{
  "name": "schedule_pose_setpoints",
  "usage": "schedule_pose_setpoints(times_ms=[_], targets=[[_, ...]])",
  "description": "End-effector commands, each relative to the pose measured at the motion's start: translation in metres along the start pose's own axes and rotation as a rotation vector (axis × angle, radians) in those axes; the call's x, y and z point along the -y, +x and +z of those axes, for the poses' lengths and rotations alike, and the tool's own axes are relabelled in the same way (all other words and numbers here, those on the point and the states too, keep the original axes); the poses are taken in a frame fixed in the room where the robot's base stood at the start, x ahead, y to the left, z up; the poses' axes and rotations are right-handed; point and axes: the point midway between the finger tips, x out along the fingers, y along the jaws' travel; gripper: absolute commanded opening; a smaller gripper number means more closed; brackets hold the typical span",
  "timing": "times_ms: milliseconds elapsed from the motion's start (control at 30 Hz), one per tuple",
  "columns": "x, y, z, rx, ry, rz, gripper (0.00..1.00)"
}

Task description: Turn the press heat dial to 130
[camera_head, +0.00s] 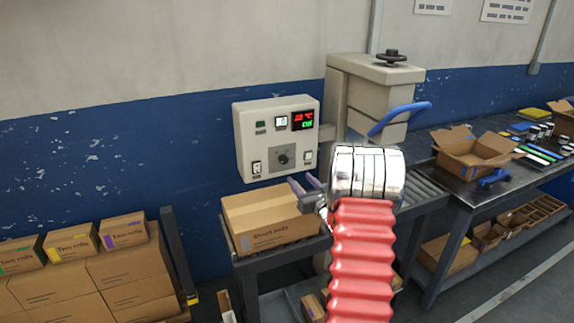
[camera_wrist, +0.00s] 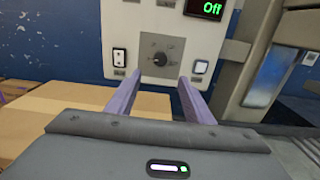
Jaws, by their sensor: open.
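A display (camera_head: 303,120) on the box shows red digits I cannot read surely, with green text below; in the wrist view the green text reads "Off" (camera_wrist: 208,9). My gripper (camera_head: 303,187) is open and empty, below the dial and in front of the box; its purple fingers (camera_wrist: 157,80) are apart from the dial.
A "Short rolls" carton (camera_head: 275,238) lies on the conveyor just below the control box. The beige press (camera_head: 368,95) with a blue handle (camera_head: 400,117) stands right of the box. The space before the dial looks clear.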

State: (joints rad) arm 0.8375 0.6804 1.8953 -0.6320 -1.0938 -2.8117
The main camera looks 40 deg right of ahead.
Motion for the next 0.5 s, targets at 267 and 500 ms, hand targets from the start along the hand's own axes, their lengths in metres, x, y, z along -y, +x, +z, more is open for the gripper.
schedule_pose_setpoints(times_ms=[267,500], targets=[[0.0011,-0.0003,-0.0007,0.005,-0.009,0.001,0.47],[0.0008,0.0055,-0.0012,0.003,-0.009,0.001,0.47]])
